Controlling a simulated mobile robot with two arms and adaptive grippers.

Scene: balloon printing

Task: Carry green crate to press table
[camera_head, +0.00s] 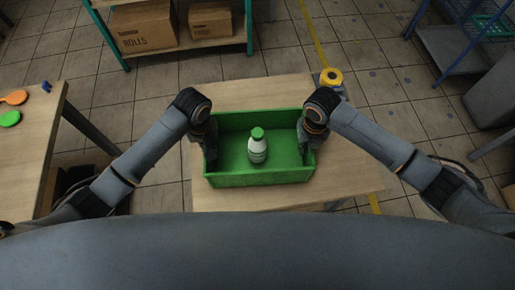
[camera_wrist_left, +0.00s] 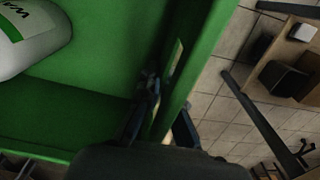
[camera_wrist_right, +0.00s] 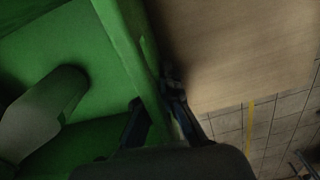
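The green crate (camera_head: 260,180) is on or just above a wooden table; I cannot tell if it touches. A white bottle with a green cap (camera_head: 257,148) stands upright inside it; parts of the bottle show in the left wrist view (camera_wrist_left: 28,38) and right wrist view (camera_wrist_right: 42,112). My left gripper (camera_head: 209,150) is at the crate's left wall, its fingers on either side of that wall (camera_wrist_left: 190,75). My right gripper (camera_head: 305,148) is at the right wall, its fingers astride it (camera_wrist_right: 128,45). Both look shut on the walls; the fingertips are partly hidden.
The wooden table (camera_head: 345,180) has bare room right of the crate. A yellow roll (camera_head: 331,77) sits at its far right corner. Another table (camera_head: 30,150) stands left with orange and green flat pieces. A shelf with cardboard boxes (camera_head: 143,27) is behind; a blue rack (camera_head: 447,45) is far right.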

